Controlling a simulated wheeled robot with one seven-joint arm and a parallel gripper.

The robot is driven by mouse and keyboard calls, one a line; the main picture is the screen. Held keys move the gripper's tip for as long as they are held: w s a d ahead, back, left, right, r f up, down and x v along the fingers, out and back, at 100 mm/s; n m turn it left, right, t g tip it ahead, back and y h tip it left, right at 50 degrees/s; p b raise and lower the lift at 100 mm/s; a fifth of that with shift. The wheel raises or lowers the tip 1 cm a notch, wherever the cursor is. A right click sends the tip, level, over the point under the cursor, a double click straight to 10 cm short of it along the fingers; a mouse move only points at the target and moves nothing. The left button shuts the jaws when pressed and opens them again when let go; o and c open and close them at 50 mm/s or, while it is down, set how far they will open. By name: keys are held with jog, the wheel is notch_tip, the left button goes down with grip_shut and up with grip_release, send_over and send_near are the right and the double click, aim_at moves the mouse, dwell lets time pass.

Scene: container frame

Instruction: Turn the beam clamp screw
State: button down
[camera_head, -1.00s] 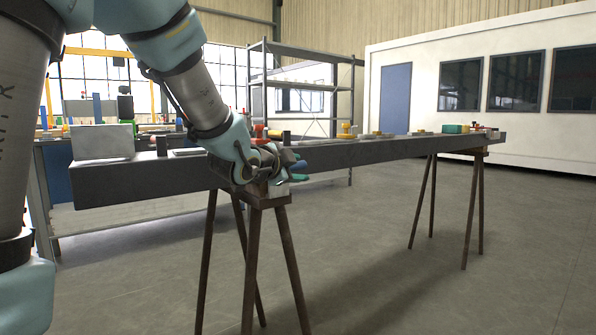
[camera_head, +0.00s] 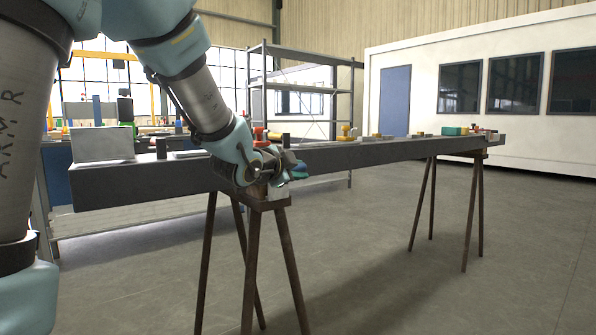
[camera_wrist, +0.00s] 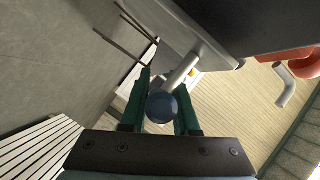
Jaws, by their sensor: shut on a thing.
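The beam clamp screw shows in the wrist view as a grey rod (camera_wrist: 182,72) with a round dark blue-grey end (camera_wrist: 162,107). My gripper (camera_wrist: 163,98) has its dark green fingers on either side of that end and is shut on the screw. The rod runs up and right toward the dark beam (camera_wrist: 245,18). In the head view my gripper (camera_head: 288,172) is at the near side of the long grey beam (camera_head: 130,187), just above the near trestle (camera_head: 262,203). My wrist hides most of the clamp there. A red part (camera_head: 260,133) shows above my wrist.
Several small items lie along the beam top, including a grey block (camera_head: 103,144) and a green box (camera_head: 455,130). A far trestle (camera_head: 476,200) bears the other end. A shelf rack (camera_head: 305,95) stands behind. The floor (camera_head: 400,270) in front is clear.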

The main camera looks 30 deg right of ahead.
jog(key=shift+f+b, duration=0.3)
jog(key=shift+b, duration=0.35)
